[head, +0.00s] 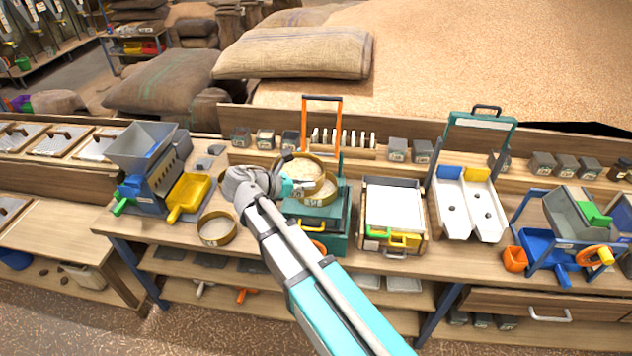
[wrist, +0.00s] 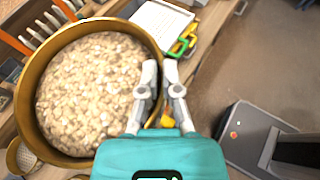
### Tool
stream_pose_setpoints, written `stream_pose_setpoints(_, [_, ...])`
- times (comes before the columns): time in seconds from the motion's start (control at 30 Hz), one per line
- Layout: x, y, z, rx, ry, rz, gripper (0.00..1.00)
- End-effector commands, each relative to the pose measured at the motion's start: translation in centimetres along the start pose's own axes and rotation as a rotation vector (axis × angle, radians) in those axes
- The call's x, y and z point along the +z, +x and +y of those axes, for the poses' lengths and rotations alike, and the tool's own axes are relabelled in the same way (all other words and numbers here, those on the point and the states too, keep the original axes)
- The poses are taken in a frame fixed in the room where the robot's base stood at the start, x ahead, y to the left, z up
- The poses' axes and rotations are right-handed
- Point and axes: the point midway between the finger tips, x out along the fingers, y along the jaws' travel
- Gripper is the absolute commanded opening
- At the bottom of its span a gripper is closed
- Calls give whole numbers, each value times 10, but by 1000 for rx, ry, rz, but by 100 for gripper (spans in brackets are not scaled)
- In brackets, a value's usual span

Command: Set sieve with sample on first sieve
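The sieve with sample, a brass ring full of pale flakes, is in the head view (head: 303,167) above the green shaker (head: 338,232). It fills the left of the wrist view (wrist: 98,95). My gripper (head: 297,187) is shut on its near rim; both fingers pinch the rim in the wrist view (wrist: 161,85). The first sieve (head: 321,198), another brass ring, sits on the shaker under the held sieve, which overlaps it in the picture. I cannot tell whether the two rings touch. My wrist and arm cover part of the shaker's left side.
An empty brass sieve (head: 217,229) lies on the bench left of the shaker. An orange upright frame (head: 306,125) stands behind the shaker. A white-topped tray (head: 393,209) stands to the right. A grey-blue mill (head: 150,165) and yellow scoop (head: 190,192) are on the left.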

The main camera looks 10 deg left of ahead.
Motion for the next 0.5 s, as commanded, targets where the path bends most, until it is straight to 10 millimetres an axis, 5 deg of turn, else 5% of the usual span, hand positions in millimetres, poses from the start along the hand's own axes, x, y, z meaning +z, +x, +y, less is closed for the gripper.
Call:
stream_pose_setpoints(0.27, [-2, 3, 4, 3, -1, -2, 0])
stream_pose_setpoints(0.5, [-8, 27, 24, 4, -1, -2, 0])
